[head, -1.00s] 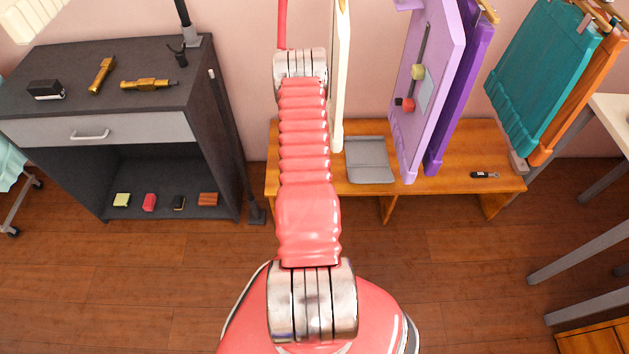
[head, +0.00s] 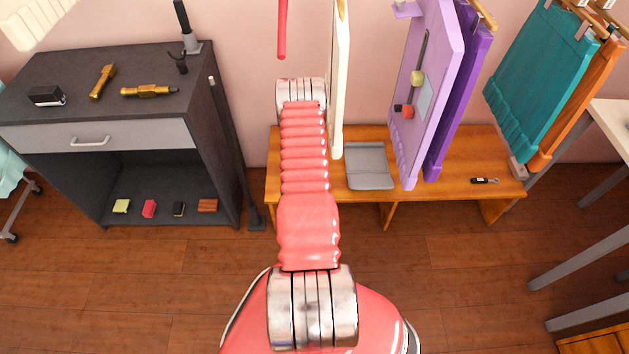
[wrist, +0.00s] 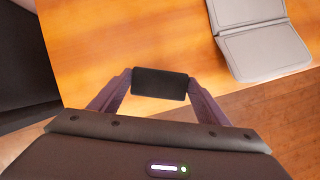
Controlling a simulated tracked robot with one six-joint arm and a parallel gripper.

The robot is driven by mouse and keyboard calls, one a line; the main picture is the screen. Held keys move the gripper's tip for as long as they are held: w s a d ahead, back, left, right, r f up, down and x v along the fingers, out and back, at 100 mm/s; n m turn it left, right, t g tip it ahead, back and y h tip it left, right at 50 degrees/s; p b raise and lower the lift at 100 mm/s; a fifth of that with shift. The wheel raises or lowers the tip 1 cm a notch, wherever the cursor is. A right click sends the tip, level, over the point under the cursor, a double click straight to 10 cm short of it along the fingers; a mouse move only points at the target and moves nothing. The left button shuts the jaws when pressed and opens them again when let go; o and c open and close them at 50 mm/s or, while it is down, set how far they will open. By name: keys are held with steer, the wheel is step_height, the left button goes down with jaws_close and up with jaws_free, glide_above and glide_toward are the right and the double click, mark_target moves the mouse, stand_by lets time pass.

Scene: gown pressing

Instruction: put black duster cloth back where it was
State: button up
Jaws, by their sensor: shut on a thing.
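My gripper (wrist: 160,84) shows in the wrist view with its two fingers closed on the sides of a black rectangular thing, which I take to be the black duster cloth (wrist: 161,86). It is held over the wooden bench (wrist: 95,40); its exact height above the bench is hard to judge. In the head view the gripper and the cloth are hidden behind my own arm. The same bench (head: 460,165) stands against the pink wall there.
A grey folded tray (head: 369,166) lies on the bench, right of the gripper in the wrist view (wrist: 265,50). Purple and cream boards (head: 425,90) rise beside it. A dark cabinet (head: 70,165) stands left, with several small blocks, one black (head: 179,209), on its lower shelf.

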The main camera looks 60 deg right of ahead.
steer(key=shift+f, duration=1.9)
steer(key=shift+f, duration=0.1)
steer(key=o, duration=1.2)
steer(key=shift+v, duration=6.1)
